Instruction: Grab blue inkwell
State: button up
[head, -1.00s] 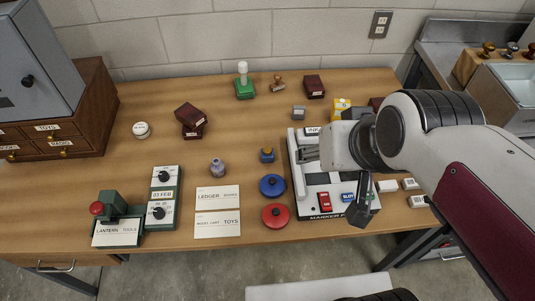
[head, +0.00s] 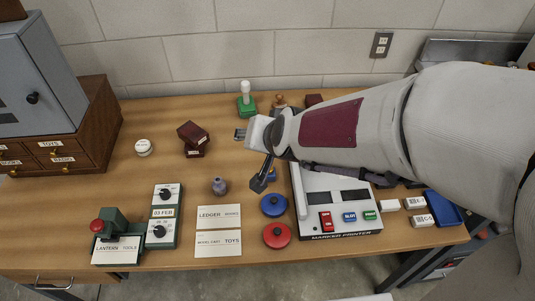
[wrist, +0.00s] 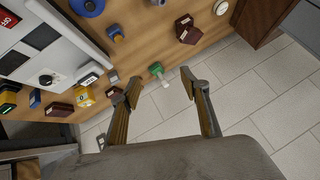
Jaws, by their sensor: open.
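A small blue inkwell (head: 272,175) with a darker top stands on the table behind the round blue lid. In the head view my gripper partly covers it. It also shows in the wrist view (wrist: 116,34), at the upper left, away from both fingers. My gripper (head: 250,158) is open and empty, left of the inkwell in the head view. In the wrist view my gripper (wrist: 160,84) has its fingers spread, with the green-based stamp just above the gap between the tips. A grey-violet bottle (head: 219,187) stands left of the inkwell.
The marker printer (head: 340,205) stands right of the inkwell. A blue lid (head: 273,205) and red lid (head: 277,235) lie in front. The table between the white round tin (head: 143,147) and grey-violet bottle is clear.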

jog(key=w+a+f+m+h, duration=0.1)
jog(key=w+a+f, duration=0.25)
jog(key=f, duration=0.25)
jog(key=m+t+h, duration=0.2)
jog(key=t+h, duration=0.1)
jog(key=h, duration=0.3)
send_near(269, 173)
jog(key=w, duration=0.2)
jog(key=w+a, duration=0.1)
jog(key=w, duration=0.1)
jog(key=shift+a+f, duration=0.1)
jog(key=shift+f, duration=0.25)
jog(key=shift+s+d+f+n+t+h, duration=0.3)
jog(key=shift+s+d+f+t+h, duration=0.3)
jog(key=shift+t+h, duration=0.1)
jog(key=shift+w, duration=0.1)
jog(key=shift+x, duration=1.2)
jog(key=shift+w, duration=0.1)
jog(key=shift+x, duration=2.5)
jog(key=shift+d, duration=0.1)
